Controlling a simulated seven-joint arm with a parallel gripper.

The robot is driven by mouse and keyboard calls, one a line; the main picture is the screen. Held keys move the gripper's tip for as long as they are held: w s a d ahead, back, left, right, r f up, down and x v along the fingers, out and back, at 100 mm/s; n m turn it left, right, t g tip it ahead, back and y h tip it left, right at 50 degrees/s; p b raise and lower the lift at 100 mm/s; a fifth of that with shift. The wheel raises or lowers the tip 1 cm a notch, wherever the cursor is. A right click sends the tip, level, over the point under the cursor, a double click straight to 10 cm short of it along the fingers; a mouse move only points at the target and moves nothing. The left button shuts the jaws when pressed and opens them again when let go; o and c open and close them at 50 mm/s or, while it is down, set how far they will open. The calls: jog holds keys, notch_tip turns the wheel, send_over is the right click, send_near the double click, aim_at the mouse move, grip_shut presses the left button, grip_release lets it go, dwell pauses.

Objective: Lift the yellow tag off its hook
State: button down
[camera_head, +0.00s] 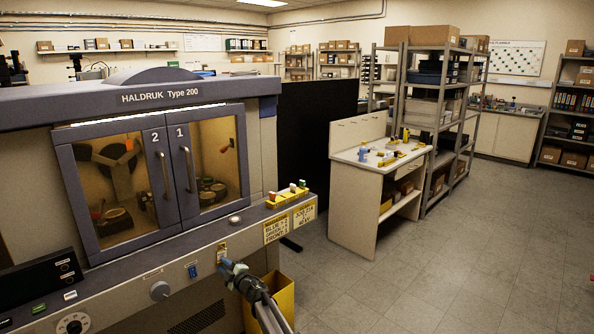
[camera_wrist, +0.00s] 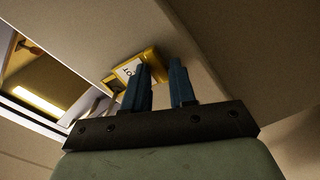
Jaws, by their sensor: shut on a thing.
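The yellow tag (camera_head: 221,249) is on the front panel of the grey machine, just left of my gripper (camera_head: 229,265). In the wrist view the yellow tag (camera_wrist: 127,70) has a white printed face and lies against the panel, at the tips of my gripper (camera_wrist: 160,68). My two blue fingers are shut on the tag, with part of it showing to the left of and between them. The hook cannot be made out, and my fingers cover part of the tag.
A yellow tray (camera_head: 284,201) sits on the machine's right ledge, above labels. A yellow bin (camera_head: 281,297) stands below. The floor to the right is clear.

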jog(key=shift+s+a+r, duration=0.1)
jog(key=shift+a+r, duration=0.05)
jog(key=shift+a, duration=0.15)
dwell(0.4)
jog(key=shift+s, duration=0.15)
jog(key=shift+s+d+r, duration=0.3)
jog(key=shift+s+d, duration=0.15)
jog(key=shift+d, duration=0.15)
jog(key=shift+s+d+r, duration=0.1)
jog(key=shift+s, duration=0.05)
jog(key=shift+d, duration=0.1)
jog(key=v, duration=0.7)
jog(key=shift+s, duration=0.5)
dwell(0.8)
jog(key=c, duration=1.9)
grip_release()
jog(key=shift+d, duration=0.15)
